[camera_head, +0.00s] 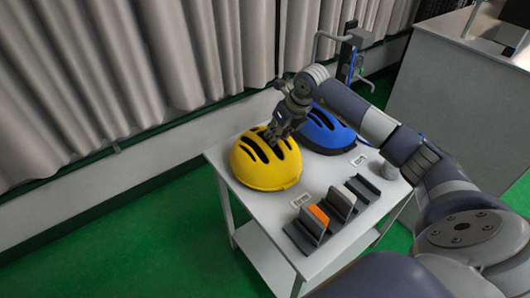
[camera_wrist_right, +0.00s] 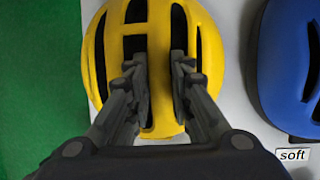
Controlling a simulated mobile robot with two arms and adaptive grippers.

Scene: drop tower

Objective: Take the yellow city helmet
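The yellow city helmet (camera_head: 262,170) sits upright on the left end of the white table, and it also shows in the right wrist view (camera_wrist_right: 160,15). My right gripper (camera_head: 272,138) is at the top of this helmet. In the right wrist view its two fingers (camera_wrist_right: 159,75) lie on either side of the yellow middle rib, at the dark vents, and appear closed against the rib. The fingertips are partly hidden in the vents. My left gripper is in neither view.
A blue helmet (camera_head: 325,132) stands close to the right, beyond my right gripper. A rack with upright slabs (camera_head: 318,218), one orange-faced, and small labels are on the white table (camera_head: 262,218). A grey curtain (camera_head: 130,70) hangs behind. Green floor is free at left.

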